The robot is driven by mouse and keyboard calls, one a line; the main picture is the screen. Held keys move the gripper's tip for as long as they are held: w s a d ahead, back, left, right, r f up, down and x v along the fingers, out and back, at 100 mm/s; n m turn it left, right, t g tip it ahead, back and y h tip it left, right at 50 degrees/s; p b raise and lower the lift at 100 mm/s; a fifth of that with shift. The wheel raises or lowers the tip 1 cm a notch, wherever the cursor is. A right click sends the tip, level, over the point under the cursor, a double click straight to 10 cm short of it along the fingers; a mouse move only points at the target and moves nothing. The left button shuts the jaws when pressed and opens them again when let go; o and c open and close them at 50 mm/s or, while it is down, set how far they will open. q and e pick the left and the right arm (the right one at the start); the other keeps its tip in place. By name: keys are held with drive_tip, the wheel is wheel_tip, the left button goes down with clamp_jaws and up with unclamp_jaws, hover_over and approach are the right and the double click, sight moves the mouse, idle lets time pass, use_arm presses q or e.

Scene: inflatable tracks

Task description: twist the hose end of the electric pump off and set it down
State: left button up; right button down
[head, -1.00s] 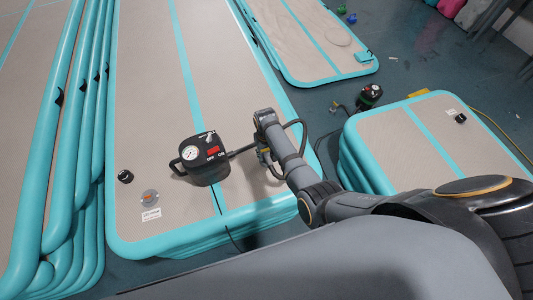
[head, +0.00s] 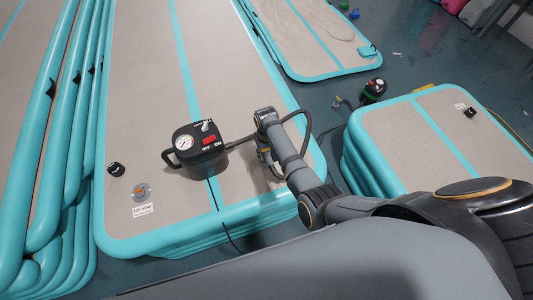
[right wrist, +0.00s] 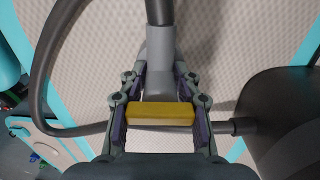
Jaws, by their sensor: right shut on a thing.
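The black electric pump (head: 198,150), with a white gauge and red switch, stands on the large beige and teal track (head: 150,100) in the head view. My right gripper (right wrist: 160,85) is shut on the grey hose end (right wrist: 160,55), which lies between its fingers in the right wrist view. The dark hose (right wrist: 45,60) leads from the hose end and loops round to the left. In the head view my right gripper (head: 265,155) is right of the pump, above the track. Whether the hose end touches a valve is hidden. My left gripper is not in view.
A black cap (head: 115,169) and a round valve (head: 141,191) are on the track's left. A smaller track stack (head: 440,135) stands at right, with another pump (head: 374,91) behind it.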

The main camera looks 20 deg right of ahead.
drive_tip(key=shift+f+b, duration=0.35)
drive_tip(key=shift+f, duration=0.2)
drive_tip(key=c, duration=0.8)
unclamp_jaws()
wheel_tip(320, 180, up, 12)
drive_tip(key=shift+r, duration=0.1)
